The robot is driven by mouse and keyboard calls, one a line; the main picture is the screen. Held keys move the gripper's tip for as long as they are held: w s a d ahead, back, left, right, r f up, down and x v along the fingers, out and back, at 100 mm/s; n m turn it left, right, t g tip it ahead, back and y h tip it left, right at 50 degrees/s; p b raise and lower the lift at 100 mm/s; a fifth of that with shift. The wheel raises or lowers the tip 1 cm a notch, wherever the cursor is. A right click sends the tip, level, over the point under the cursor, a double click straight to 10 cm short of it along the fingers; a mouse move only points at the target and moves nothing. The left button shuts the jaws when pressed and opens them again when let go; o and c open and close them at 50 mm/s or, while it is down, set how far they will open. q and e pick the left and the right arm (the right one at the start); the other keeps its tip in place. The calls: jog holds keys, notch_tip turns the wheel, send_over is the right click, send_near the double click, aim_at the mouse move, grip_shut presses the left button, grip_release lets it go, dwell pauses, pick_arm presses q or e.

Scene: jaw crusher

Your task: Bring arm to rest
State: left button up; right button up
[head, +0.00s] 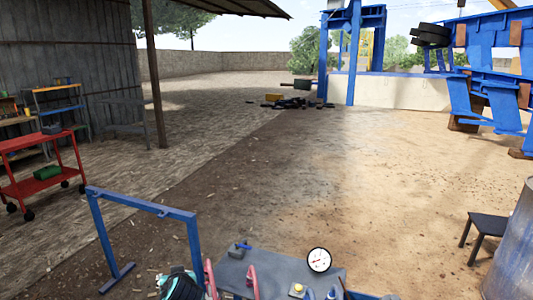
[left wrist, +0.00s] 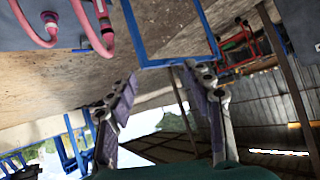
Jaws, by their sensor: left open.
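My left gripper (left wrist: 160,74) shows in the left wrist view with its two grey and purple fingers spread apart. Nothing is between them. A teal and black part of my left arm shows at the bottom edge of the head view, beside the blue frame. My right gripper is not in either view.
A blue metal frame (head: 150,207) stands close in front, left of a grey panel (head: 270,272) with a dial gauge (head: 319,260) and pink hoses (head: 252,282). A red cart (head: 40,152) stands left, a dark stool (head: 487,226) right. The ground beyond is open.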

pick_arm(q)
jog(key=s+d+f+m+g+h, duration=0.1)
jog(key=s+d, duration=0.3)
jog(key=s, duration=0.7)
jog(key=s+d+f+m+g+h, duration=0.1)
jog(key=s+d+f+h, duration=0.3)
jog(key=s, duration=0.8)
jog(key=shift+s+d+m+g, duration=0.15)
jog(key=shift+m+g, duration=0.15)
jog(key=shift+m, duration=0.6)
